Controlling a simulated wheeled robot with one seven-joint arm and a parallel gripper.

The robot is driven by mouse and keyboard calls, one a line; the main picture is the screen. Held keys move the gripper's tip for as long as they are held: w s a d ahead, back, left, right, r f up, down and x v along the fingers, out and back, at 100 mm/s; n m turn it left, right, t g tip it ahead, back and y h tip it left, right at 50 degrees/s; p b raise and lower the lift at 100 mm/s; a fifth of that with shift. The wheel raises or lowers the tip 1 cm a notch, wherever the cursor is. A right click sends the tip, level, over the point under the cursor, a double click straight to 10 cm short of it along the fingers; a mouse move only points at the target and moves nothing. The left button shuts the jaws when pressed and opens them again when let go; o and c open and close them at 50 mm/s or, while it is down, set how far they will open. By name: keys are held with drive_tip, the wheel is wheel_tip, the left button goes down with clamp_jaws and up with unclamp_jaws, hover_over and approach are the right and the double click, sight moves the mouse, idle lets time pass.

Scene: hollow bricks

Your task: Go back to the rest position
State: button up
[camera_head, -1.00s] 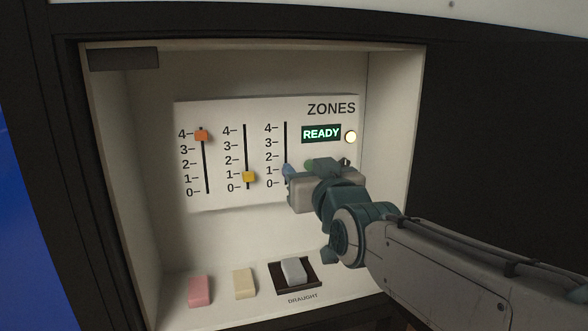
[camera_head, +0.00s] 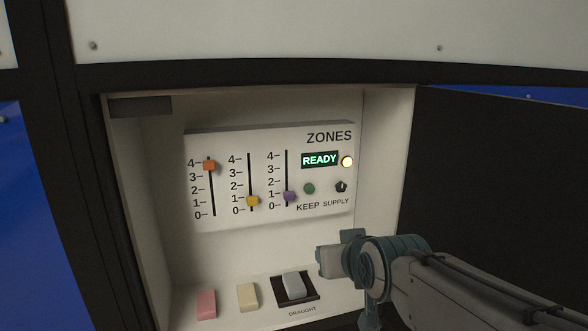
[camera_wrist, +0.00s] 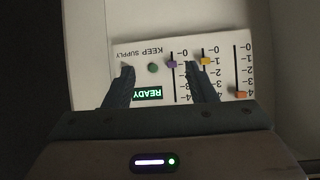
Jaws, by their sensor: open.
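My gripper (camera_head: 328,262) is open and empty, in front of the lower right of the ZONES panel (camera_head: 232,143) and apart from it. In the wrist view its two fingers (camera_wrist: 160,72) are spread, with the upside-down panel beyond them. The orange slider (camera_head: 209,165) stands near 4. The yellow slider (camera_head: 252,201) and the purple slider (camera_head: 290,196) both stand near 1. The display (camera_head: 320,160) reads READY and the round lamp (camera_head: 347,161) beside it is lit. The green KEEP button (camera_head: 309,188) and the black SUPPLY knob (camera_head: 341,187) are uncovered.
The panel sits in a pale recess with a dark frame (camera_head: 250,75). On its floor are a pink block (camera_head: 206,305), a cream block (camera_head: 247,296) and a grey block (camera_head: 293,284) on the dark DRAUGHT plate (camera_head: 283,301). A dark door-like panel (camera_head: 500,180) stands at the right.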

drive_tip(key=s+d+g+p, duration=0.2)
drive_tip(key=s+g+p, duration=0.1)
drive_tip(key=s, duration=0.2)
drive_tip(key=s+d+f+m+g+h+p, duration=0.1)
drive_tip(key=s+d+g+p, duration=0.1)
drive_tip(key=s, duration=0.3)
drive_tip(key=s+d+m+g+h+p, duration=0.1)
drive_tip(key=s+d+g+p, duration=0.1)
drive_tip(key=s+p, duration=0.3)
drive_tip(key=shift+s+d+f+g, duration=0.2)
drive_tip(key=shift+d+g, duration=0.2)
drive_tip(key=shift+g, duration=0.4)
drive_tip(key=shift+w, duration=0.1)
idle(1.6)
